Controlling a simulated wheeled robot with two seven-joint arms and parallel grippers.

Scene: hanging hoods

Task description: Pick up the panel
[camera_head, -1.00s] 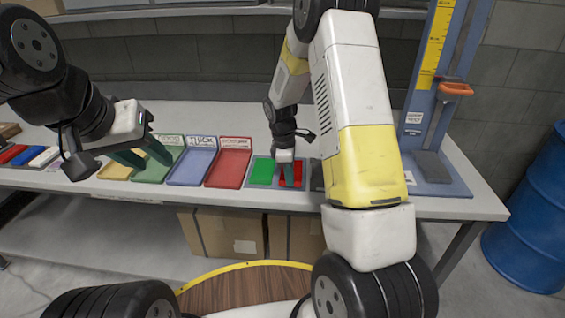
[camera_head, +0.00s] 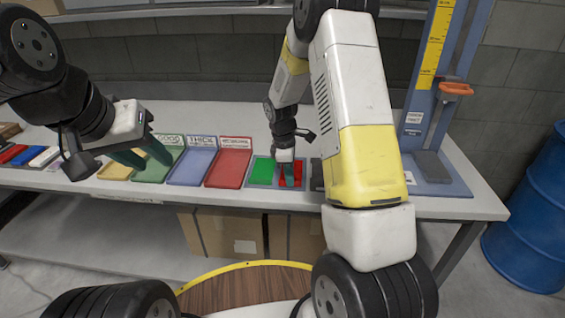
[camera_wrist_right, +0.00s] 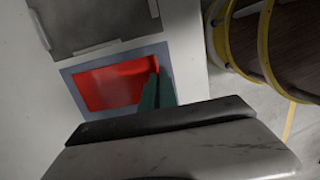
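A flat red panel (camera_head: 291,172) lies in the right part of a blue-grey tray on the bench, with a green panel (camera_head: 262,171) to its left. The red panel also shows in the right wrist view (camera_wrist_right: 108,87). My right gripper (camera_head: 288,184) points down at the red panel. Its green fingers (camera_wrist_right: 157,92) look close together at the panel's edge in the wrist view; whether they grip it is hidden. My left gripper (camera_head: 147,160) is over the bench at the left, its fingers apart and nothing seen between them.
Yellow, green, blue and red labelled trays (camera_head: 228,165) stand in a row left of the panel tray. A blue gauge stand (camera_head: 430,165) with an orange part is at the right. Cardboard boxes (camera_head: 228,232) sit under the bench, and a blue barrel (camera_head: 530,225) stands at far right.

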